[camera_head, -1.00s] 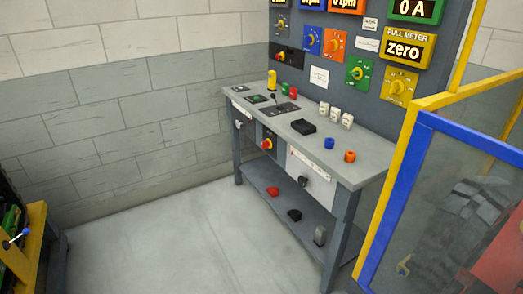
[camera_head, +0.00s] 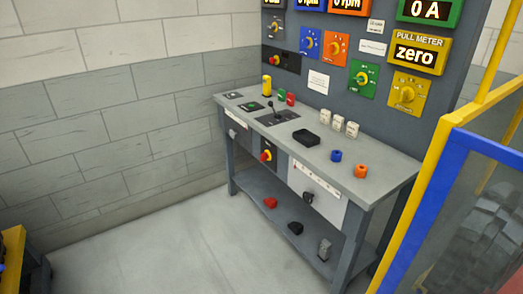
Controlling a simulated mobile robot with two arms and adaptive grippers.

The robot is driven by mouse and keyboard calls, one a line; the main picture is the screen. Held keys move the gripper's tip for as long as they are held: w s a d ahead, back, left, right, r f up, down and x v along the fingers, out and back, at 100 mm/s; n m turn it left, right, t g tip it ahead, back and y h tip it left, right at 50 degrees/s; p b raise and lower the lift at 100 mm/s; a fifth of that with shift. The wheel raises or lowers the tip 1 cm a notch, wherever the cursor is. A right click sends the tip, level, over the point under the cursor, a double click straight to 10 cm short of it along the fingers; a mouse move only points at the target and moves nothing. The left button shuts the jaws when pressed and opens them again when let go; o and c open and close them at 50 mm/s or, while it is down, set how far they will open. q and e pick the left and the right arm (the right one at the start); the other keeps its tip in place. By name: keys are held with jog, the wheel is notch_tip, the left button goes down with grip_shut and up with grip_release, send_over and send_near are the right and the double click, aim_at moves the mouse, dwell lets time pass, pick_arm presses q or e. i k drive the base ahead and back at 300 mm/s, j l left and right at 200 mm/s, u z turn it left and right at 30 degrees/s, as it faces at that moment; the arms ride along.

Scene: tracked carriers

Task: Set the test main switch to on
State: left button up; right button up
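A test bench (camera_head: 385,170) with a tall grey panel (camera_head: 310,60) behind it stands right of centre. A red and yellow rotary switch (camera_head: 266,156) sits on a dark plate on the bench's front. A second red knob (camera_head: 277,60) is on a black plate at the panel's lower left. I cannot read a label that tells which is the test main switch, nor its position. Neither of my grippers is in view.
The bench top holds a lever (camera_head: 273,110), a black box (camera_head: 306,137), blue (camera_head: 336,155) and orange (camera_head: 361,170) pieces. A yellow and blue framed guard (camera_head: 408,208) blocks the right side. Open floor (camera_head: 170,250) lies in front.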

aim_at(264, 156)
jog(key=i+j+z, duration=0.1)
jog(key=i+j, duration=0.4)
jog(key=j, duration=0.15)
jog(key=i+j+z, duration=0.25)
jog(key=i+j, duration=0.25)
jog(key=j, duration=0.25)
jog(key=i+j+z, duration=0.1)
jog(key=j, duration=0.25)
jog(key=i+j, duration=0.35)
jog(key=j+z, duration=0.05)
